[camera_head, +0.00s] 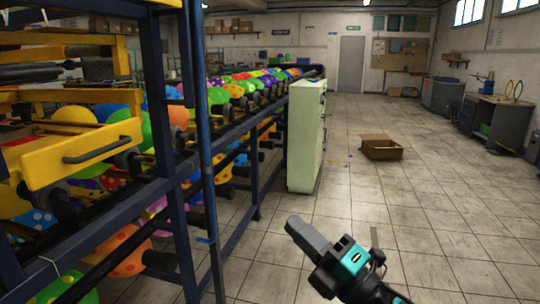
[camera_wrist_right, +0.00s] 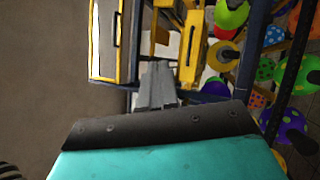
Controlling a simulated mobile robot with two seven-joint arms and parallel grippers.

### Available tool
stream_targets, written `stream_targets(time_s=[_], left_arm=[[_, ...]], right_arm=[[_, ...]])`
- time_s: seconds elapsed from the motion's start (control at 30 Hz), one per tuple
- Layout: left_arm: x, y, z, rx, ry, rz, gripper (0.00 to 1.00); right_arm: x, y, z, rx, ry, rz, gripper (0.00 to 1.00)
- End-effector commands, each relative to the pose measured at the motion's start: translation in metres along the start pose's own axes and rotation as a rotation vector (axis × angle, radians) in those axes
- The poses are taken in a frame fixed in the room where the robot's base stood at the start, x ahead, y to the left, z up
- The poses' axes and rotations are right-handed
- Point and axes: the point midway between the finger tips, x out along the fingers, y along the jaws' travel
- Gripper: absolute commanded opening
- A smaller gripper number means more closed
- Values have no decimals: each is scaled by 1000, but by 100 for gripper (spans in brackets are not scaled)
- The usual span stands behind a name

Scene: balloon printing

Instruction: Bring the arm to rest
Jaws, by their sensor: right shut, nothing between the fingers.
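My right gripper (camera_head: 297,226) is in the lower middle of the head view, in front of the tiled floor and pointing up and to the left. Its grey fingers are together with nothing between them. In the right wrist view the fingers (camera_wrist_right: 156,85) also show close together, with yellow machine parts beyond them. The gripper appears apart from the machine. My left gripper is in neither view.
A balloon printing machine with a dark blue frame (camera_head: 158,110) and many coloured balloons fills the left side. A yellow part with a handle (camera_head: 85,153) sits on it.

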Motion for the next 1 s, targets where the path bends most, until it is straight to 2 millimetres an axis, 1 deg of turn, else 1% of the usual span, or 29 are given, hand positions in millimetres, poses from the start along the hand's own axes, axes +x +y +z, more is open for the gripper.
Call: stream_targets(time_s=[0.03,0.07,0.13,0.17,0.2,0.27,0.3,0.37,0.4,0.5,0.6,0.7,0.73,1.0], left_arm=[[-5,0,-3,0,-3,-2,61],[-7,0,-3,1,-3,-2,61],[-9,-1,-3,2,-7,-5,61],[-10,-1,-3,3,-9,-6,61],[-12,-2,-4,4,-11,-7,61],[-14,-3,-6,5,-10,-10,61],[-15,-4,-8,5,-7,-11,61],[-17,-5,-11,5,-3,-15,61],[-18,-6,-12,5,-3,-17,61],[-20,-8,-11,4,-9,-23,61],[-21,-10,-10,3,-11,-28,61],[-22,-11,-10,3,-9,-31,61],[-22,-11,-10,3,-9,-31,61],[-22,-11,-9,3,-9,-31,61]], right_arm=[[-18,-16,6,155,-97,-36,0],[-28,-25,10,243,-154,-53,0],[-58,-51,17,443,-292,-98,0],[-72,-62,19,525,-353,-117,0],[-92,-78,20,636,-437,-145,0],[-125,-102,17,798,-567,-184,0],[-148,-116,12,902,-655,-211,0],[-184,-136,3,1048,-784,-247,0],[-207,-148,-6,1137,-867,-268,0],[-256,-168,-28,1314,-1042,-309,0],[-290,-178,-47,1428,-1163,-333,0],[-308,-183,-58,1489,-1229,-344,0],[-311,-183,-59,1499,-1239,-345,0],[-312,-184,-60,1505,-1246,-346,0]])
